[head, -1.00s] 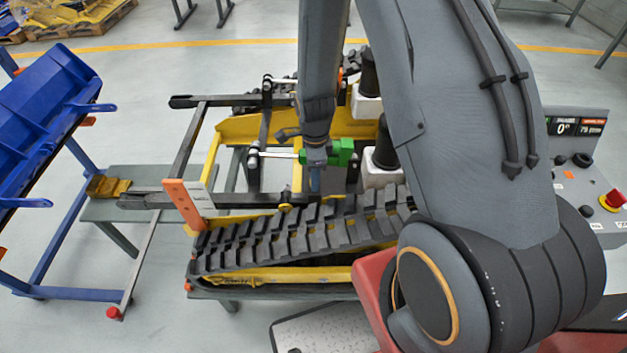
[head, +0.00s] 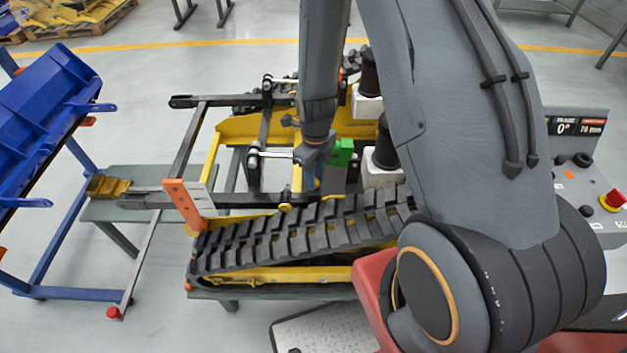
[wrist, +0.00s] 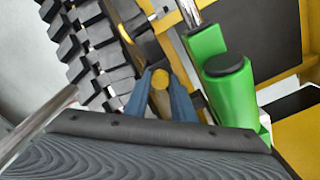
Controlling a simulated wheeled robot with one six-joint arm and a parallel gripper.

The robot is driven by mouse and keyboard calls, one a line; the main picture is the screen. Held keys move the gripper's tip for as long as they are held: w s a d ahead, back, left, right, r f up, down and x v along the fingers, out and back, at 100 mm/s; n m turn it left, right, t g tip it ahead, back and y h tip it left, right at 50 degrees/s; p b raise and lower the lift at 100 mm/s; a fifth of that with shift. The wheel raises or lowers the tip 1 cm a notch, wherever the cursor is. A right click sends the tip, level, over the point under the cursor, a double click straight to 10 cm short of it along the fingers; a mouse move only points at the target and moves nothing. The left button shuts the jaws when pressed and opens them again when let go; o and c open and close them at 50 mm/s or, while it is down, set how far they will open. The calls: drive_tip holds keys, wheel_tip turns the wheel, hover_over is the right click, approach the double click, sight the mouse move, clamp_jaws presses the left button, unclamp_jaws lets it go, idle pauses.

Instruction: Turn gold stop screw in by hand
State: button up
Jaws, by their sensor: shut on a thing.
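The gold stop screw (wrist: 160,79) shows its round end between the two blue fingers of my gripper (wrist: 163,92) in the wrist view. The fingers are shut on it, one on each side. Its far part is hidden by the fingers and my wrist. In the head view, my gripper (head: 310,178) points down into the yellow frame (head: 235,128), just behind the black rubber track (head: 300,225). The screw cannot be made out there. A green block (head: 342,150) stands right beside my gripper; the wrist view shows a green part with a black cap (wrist: 225,72) close to the right finger.
Black track pads (wrist: 95,50) lie close on the left in the wrist view. Black arms and silver rods (head: 272,155) surround my gripper. A control panel (head: 580,175) with a red button stands right; a blue bucket (head: 45,115) stands left.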

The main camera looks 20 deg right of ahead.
drive_tip(key=m, duration=0.6)
drive_tip(key=o, duration=0.9)
drive_tip(key=shift+c, duration=0.2)
